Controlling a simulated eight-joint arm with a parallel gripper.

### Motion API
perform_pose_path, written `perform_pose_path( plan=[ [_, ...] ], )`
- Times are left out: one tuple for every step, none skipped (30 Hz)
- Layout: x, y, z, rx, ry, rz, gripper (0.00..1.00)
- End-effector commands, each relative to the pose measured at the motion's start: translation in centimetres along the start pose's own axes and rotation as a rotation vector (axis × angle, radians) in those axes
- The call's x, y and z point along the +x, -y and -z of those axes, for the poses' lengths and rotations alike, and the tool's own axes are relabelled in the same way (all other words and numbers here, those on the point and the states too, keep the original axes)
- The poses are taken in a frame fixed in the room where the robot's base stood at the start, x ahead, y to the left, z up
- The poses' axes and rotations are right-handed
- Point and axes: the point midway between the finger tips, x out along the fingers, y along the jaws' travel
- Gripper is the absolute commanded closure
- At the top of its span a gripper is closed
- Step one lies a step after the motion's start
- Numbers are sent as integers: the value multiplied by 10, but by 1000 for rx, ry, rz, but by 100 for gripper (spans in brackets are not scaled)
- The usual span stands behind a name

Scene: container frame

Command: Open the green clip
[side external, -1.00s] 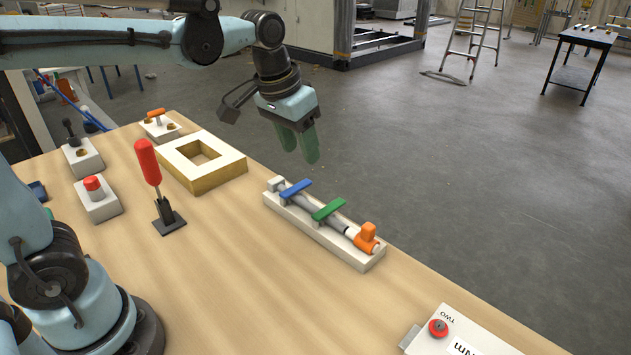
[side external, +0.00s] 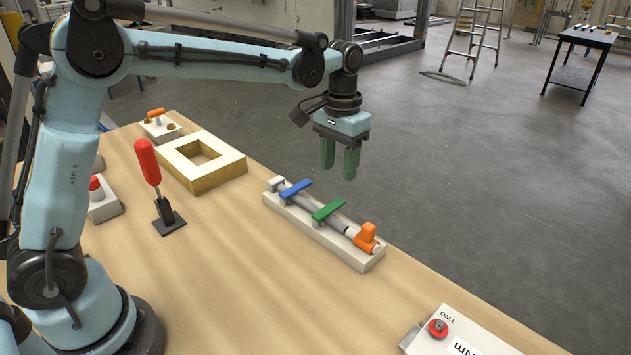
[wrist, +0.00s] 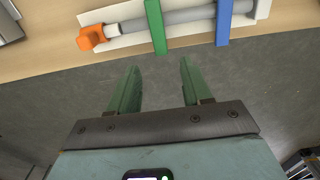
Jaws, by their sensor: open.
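The green clip (side external: 328,209) is a flat bar lying across a grey tube (side external: 308,202) on a white base (side external: 349,255). In the wrist view the green clip (wrist: 156,27) is at the top, ahead of the fingertips. A blue clip (side external: 296,188) lies across the same tube, and an orange valve-like piece (side external: 366,238) is at the tube's end. My gripper (side external: 339,172) is open and empty, fingers pointing down, above and behind the white base. In the wrist view my gripper (wrist: 157,72) shows its two green fingers apart, touching nothing.
A red-handled lever (side external: 149,165) stands upright to the left. A square wooden frame (side external: 202,161) lies behind it. A white box with a red button (side external: 438,328) is at the front right. The wooden tabletop between is clear; its far edge runs just beyond the white base.

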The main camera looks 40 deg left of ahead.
Motion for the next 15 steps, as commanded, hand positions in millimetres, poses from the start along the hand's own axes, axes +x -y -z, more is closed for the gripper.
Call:
perform_pose_path(
  plan=[
    [10,0,0,0,0,0,51],
    [15,0,0,0,0,0,51],
    [23,0,0,0,0,0,51],
    [28,0,0,0,-1,0,51],
    [33,0,0,0,-1,0,51],
    [40,0,0,0,-1,0,51],
    [45,0,0,0,-1,0,51],
    [49,0,0,0,-1,0,51],
    [55,0,0,0,-1,0,51],
    [58,0,0,0,-1,0,51],
    [62,0,0,0,-1,0,51],
    [66,0,0,0,-1,0,51],
    [68,0,0,0,-1,0,51],
    [71,0,0,0,-1,0,51],
    [73,0,0,0,-1,0,51]
  ],
)
